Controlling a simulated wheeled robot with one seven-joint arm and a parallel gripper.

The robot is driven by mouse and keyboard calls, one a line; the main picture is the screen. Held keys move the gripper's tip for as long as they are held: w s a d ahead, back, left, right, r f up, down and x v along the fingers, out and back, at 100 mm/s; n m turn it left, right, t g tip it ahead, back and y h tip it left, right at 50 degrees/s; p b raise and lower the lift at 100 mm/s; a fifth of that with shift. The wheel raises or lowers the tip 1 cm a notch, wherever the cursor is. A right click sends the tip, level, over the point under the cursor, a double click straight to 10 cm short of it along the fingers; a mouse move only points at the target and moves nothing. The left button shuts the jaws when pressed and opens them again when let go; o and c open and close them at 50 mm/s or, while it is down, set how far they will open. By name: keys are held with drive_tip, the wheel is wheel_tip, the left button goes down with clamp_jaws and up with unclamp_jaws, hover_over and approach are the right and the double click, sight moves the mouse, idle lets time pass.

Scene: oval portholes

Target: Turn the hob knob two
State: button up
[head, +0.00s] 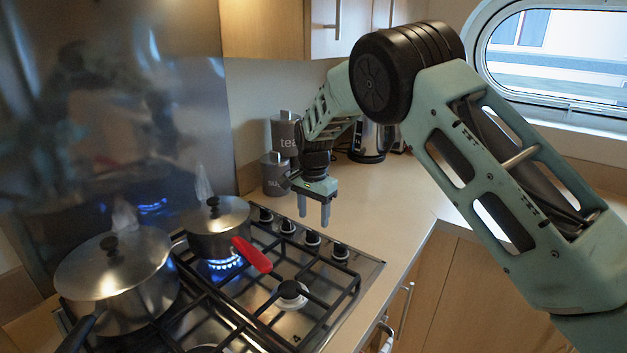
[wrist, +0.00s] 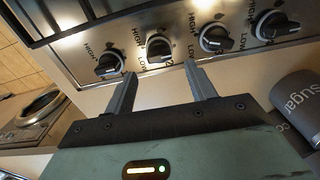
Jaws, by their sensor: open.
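A row of several black hob knobs runs along the worktop-side edge of the steel hob (head: 372,268). In the head view they are the first (head: 265,214), second (head: 288,227), third (head: 313,240) and last (head: 340,252) from the left. My gripper (head: 313,218) is open and empty, pointing down above the row's worktop side. In the wrist view, the second knob from the left (wrist: 159,48) lies just beyond the gap between my fingertips (wrist: 160,70), apart from them.
A large lidded pot (head: 118,280) and a smaller pot (head: 215,230) with a red handle (head: 251,255) stand on the hob. A blue flame (head: 220,264) burns under the smaller one. Grey canisters (head: 275,175) and a kettle (head: 371,143) stand behind. The worktop (head: 395,200) to the right is clear.

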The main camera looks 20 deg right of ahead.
wheel_tip(320, 180, up, 13)
drive_tip(key=b, duration=0.1)
drive_tip(key=shift+b, duration=0.3)
drive_tip(key=s+a+n+y, duration=0.1)
drive_tip(key=s+a+n, duration=0.25)
drive_tip(key=s, duration=0.35)
drive_tip(key=s+a+n+y, duration=0.1)
drive_tip(key=s+a+n, duration=0.25)
drive_tip(key=s, duration=0.45)
drive_tip(key=s+f+n, duration=0.2)
drive_tip(key=s+n, duration=0.4)
drive_tip(key=s, duration=0.8)
drive_tip(key=s+f+n+h, duration=0.1)
drive_tip(key=s+f+n, duration=0.2)
drive_tip(key=s, duration=1.1)
drive_tip(key=n, duration=0.2)
drive_tip(key=shift+n, duration=0.4)
drive_tip(key=shift+w+d, duration=0.1)
